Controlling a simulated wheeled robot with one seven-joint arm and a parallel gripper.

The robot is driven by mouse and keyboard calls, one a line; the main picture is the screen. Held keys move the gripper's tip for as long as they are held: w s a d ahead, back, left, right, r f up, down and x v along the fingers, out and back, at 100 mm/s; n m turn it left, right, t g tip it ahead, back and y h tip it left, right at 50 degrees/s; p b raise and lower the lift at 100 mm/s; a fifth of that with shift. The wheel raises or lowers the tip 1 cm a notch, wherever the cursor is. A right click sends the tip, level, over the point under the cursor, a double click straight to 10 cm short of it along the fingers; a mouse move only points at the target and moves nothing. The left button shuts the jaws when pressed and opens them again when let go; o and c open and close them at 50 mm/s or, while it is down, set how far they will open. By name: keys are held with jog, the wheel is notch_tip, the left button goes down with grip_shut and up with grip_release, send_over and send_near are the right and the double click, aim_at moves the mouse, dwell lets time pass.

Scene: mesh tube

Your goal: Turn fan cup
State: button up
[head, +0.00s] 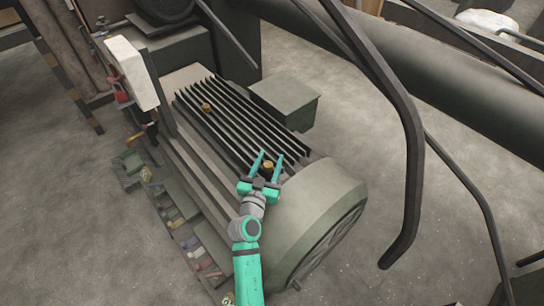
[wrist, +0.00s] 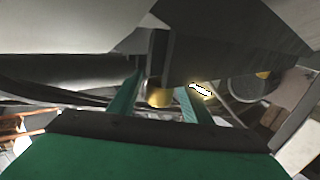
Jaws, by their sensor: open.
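A small brass cup (head: 268,165) sits on the finned grey-green motor, close to its rounded fan cover (head: 318,205). My gripper (head: 270,156), with green fingers, is open, one finger on each side of this cup. In the wrist view the cup (wrist: 159,98) shows between the two fingers (wrist: 160,84), with gaps that look clear of contact, though the right side is hard to judge. A second brass cup (head: 206,107) stands at the far end of the motor fins; a yellow piece (wrist: 262,75) also shows farther off in the wrist view.
Dark cooling fins (head: 235,120) run along the motor, with a box (head: 285,100) on its right side. A bent dark rail (head: 412,160) hangs at the right. A white block (head: 133,72) stands at the left. Concrete floor (head: 75,220) lies open at the left.

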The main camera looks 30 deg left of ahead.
jog(key=shift+w+a, duration=0.25)
jog(key=shift+w, duration=0.65)
jog(key=shift+d, duration=0.15)
jog(key=shift+s, duration=0.1)
jog(key=c, duration=1)
jog(key=shift+c, duration=0.2)
jog(key=shift+m+h, duration=0.4)
jog(key=shift+h, duration=0.2)
jog(key=h, duration=0.1)
jog(key=m+h, duration=0.1)
jog(key=shift+d+r+m+t+h, duration=0.1)
jog(key=shift+d+m+t+h, duration=0.1)
jog(key=shift+m+t+h, duration=0.1)
jog(key=m+h, duration=0.1)
jog(key=h, duration=0.1)
jog(key=d+m+h, duration=0.1)
jog(key=m+h, duration=0.1)
jog(key=h, duration=0.1)
jog(key=shift+m+h, duration=0.3)
jog(key=shift+s+d+m+g+h, duration=0.1)
jog(key=shift+d+m+g+h, duration=0.2)
jog(key=shift+m+g+h, duration=0.7)
jog(key=shift+s+d+m+g+h, duration=0.15)
jog(key=shift+d+m+g+h, duration=0.4)
jog(key=shift+h, duration=0.7)
jog(key=shift+s+d+m+g+h, duration=0.1)
jog(key=shift+m+g+h, duration=0.55)
jog(key=shift+m+h, duration=0.4)
